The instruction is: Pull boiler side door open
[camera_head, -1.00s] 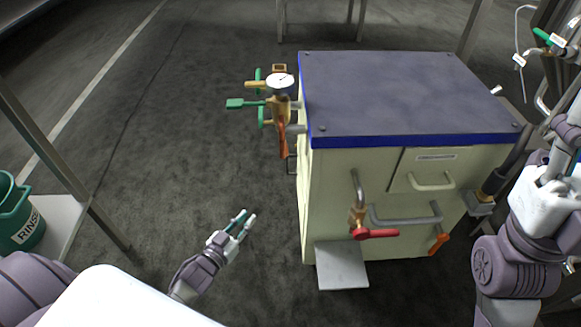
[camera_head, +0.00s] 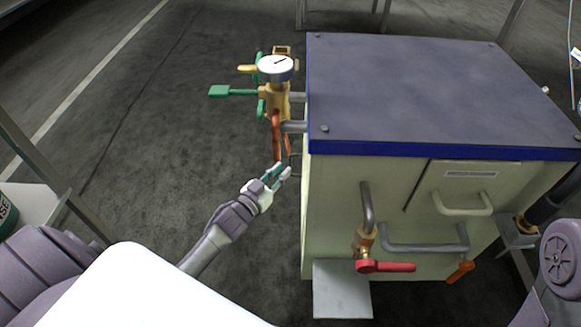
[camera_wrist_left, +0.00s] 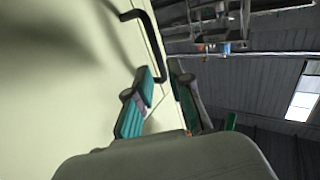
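The boiler (camera_head: 420,95) is a cream box with a dark blue-edged top, standing right of centre in the head view. Its left side face is hidden from the head camera. In the left wrist view a cream panel (camera_wrist_left: 60,60) with a thin seam fills the left, and a dark bar handle (camera_wrist_left: 148,38) stands on it. My left gripper (camera_head: 277,174) is beside the boiler's left side, below the gauge. In the left wrist view its teal-padded fingers (camera_wrist_left: 163,95) are apart, close to the handle's lower end; I cannot tell if they touch it. My right gripper is out of view.
A gauge (camera_head: 277,68) and valves with a green lever (camera_head: 232,92) project from the boiler's left side, just above my left gripper. A drawer handle (camera_head: 462,204), red valve lever (camera_head: 385,267) and grey plate (camera_head: 341,290) are at the front. Floor left of the boiler is clear.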

